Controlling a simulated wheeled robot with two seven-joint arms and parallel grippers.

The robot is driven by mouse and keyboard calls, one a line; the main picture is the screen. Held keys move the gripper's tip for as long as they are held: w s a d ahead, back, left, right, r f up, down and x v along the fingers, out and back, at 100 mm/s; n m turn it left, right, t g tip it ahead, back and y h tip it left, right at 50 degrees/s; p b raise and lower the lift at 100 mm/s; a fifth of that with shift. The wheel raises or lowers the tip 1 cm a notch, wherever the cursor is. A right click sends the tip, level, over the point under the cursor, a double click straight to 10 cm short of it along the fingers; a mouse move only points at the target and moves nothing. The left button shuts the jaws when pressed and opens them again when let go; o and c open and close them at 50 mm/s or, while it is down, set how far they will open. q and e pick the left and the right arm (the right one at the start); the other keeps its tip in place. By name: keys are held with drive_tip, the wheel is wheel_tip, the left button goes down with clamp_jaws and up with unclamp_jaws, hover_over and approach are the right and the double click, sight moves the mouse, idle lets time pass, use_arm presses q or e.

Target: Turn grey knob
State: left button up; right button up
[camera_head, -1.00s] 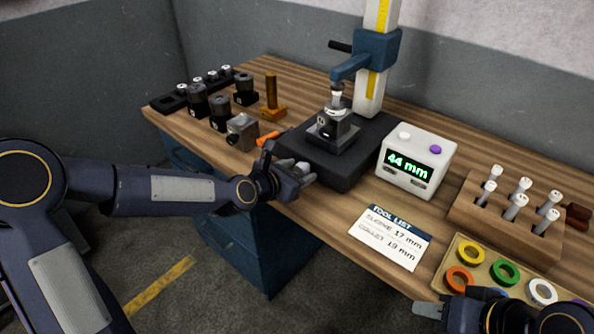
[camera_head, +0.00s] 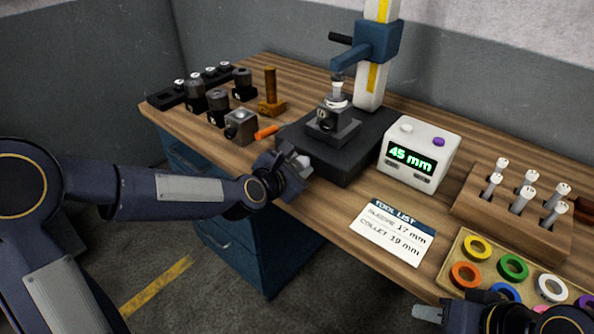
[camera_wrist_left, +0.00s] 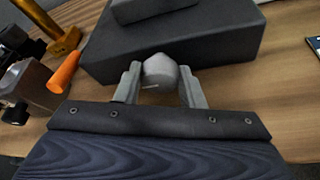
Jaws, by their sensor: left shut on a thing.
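The grey knob (camera_wrist_left: 160,72) is on the front of the black base (camera_head: 340,165) of the measuring stand. In the left wrist view it sits between the two fingers of my left gripper (camera_wrist_left: 160,86), which are shut on it. In the head view my left gripper (camera_head: 297,166) is at the front of the base, and its fingers mostly hide the knob. The display box (camera_head: 408,165) reads 45 mm. My right gripper (camera_head: 428,313) is at the bottom right edge, partly cut off; its jaws are not clear.
An orange-handled tool (camera_wrist_left: 64,72) lies left of the base. Several black holders (camera_head: 217,104) stand at the back left. A tool list card (camera_head: 392,232), a wooden rack (camera_head: 490,215) of white-topped pins and a tray (camera_head: 453,262) of coloured rings are at the right.

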use_arm(q)
drive_tip(key=shift+s+d+f+m+t+y+b, duration=0.1)
drive_tip(key=shift+m+t+y+b, duration=0.2)
drive_tip(key=shift+m+b, duration=0.35)
drive_tip(key=shift+d+m+t+y+b, duration=0.1)
drive_tip(key=shift+m+t+y+b, duration=0.1)
drive_tip(key=shift+m+t+b, duration=0.3)
drive_tip(key=o, duration=1)
drive_tip(key=shift+a, duration=0.1)
drive_tip(key=shift+b+v, duration=0.45)
drive_tip(key=shift+v, duration=3.45)
